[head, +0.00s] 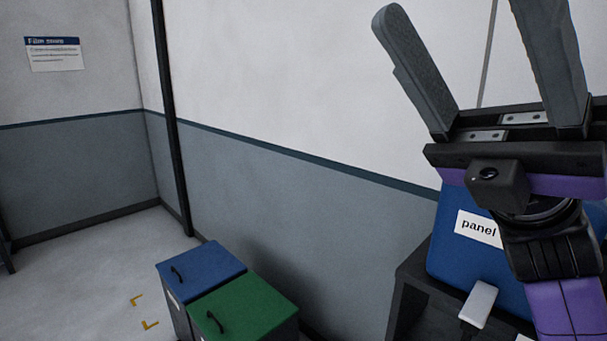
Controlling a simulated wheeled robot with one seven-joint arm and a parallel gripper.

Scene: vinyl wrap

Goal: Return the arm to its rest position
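My gripper (462,45) is in the upper right of the head view, raised with its two grey fingers pointing up. The fingers are wide apart and nothing is between them. My purple and black wrist is below the fingers and covers part of a blue board (454,256) behind it. The rest of my arm runs out of the frame at the lower right.
The blue board bears a white "panel" label (479,228). A white block (479,303) is in front of it. A blue-lidded bin (205,268) and a green-lidded bin (250,308) stand by the wall. Open floor (80,285) is at left.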

